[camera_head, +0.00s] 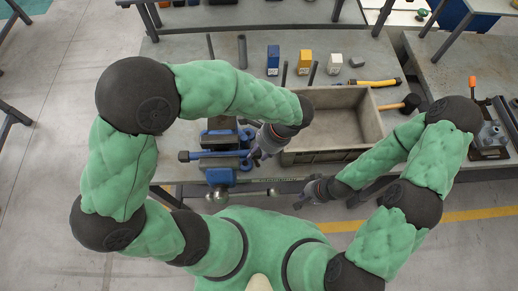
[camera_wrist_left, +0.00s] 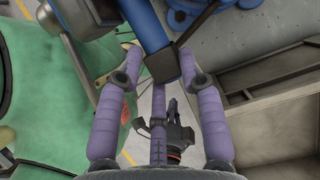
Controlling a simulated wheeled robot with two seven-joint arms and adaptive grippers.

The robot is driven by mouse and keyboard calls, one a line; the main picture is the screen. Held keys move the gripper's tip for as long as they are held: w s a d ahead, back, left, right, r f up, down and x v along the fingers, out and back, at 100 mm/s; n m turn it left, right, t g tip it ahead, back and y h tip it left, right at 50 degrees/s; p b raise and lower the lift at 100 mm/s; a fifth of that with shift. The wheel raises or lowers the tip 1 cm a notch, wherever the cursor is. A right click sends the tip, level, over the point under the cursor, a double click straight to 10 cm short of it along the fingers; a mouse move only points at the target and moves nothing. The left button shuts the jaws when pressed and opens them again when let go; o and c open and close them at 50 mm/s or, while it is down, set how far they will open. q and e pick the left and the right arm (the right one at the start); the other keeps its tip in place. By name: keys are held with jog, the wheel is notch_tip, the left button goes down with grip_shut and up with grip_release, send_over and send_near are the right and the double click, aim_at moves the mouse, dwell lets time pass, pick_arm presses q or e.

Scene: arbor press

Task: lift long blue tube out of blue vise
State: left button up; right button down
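The blue vise (camera_head: 221,175) is mounted at the front edge of the workbench, left of centre. A long blue tube (camera_head: 212,155) with a dark left end appears to lie sideways across its top. In the left wrist view a blue bar (camera_wrist_left: 146,30) with a dark block at its end reaches between my fingers; I cannot tell whether it is the tube or a vise part. My left gripper (camera_head: 257,157) is open just right of the vise, and its spread purple fingers (camera_wrist_left: 160,60) show no clear grip. My right gripper (camera_head: 303,199) is open and empty, in front of the bench.
A grey open bin (camera_head: 370,135) stands right of the vise. Behind it are a blue box (camera_head: 273,60), a yellow box (camera_head: 304,62), a white box (camera_head: 335,63) and upright dark rods. The vise's handle (camera_head: 245,193) sticks out in front.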

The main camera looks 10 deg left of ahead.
pick_arm(q)
grip_shut()
jog(key=shift+w+a+r, duration=0.1)
jog(key=shift+w+r, duration=0.05)
jog(key=shift+w, duration=0.15)
jog(key=shift+r+p, duration=0.15)
jog(key=shift+p, duration=0.15)
